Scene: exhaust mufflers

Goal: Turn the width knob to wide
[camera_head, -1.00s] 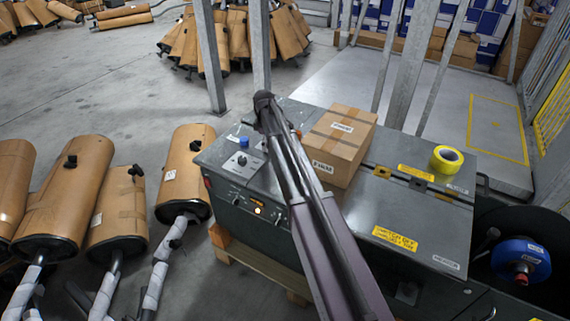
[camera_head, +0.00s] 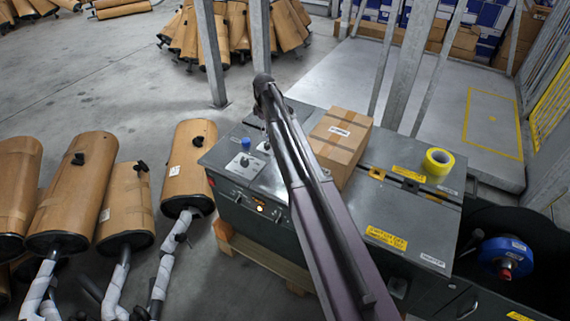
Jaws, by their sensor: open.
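The grey machine's control panel (camera_head: 228,168) is left of the arm in the head view. A small dark knob (camera_head: 244,161) sits on a white plate there, with a blue button (camera_head: 245,143) behind it. Labels are too small to read, so I cannot tell which control sets the width. My arm runs up from the bottom over the machine. My gripper (camera_head: 260,112) is beyond the wrist, small and mostly hidden by the arm, above the panel's back edge. It is open, with nothing seen in it. Contact with a knob cannot be seen.
A cardboard box (camera_head: 338,147) stands on the machine right of my arm, with yellow tape (camera_head: 438,161) farther right. Wrapped mufflers (camera_head: 75,195) stand on the left. Metal posts (camera_head: 211,60) rise behind the machine.

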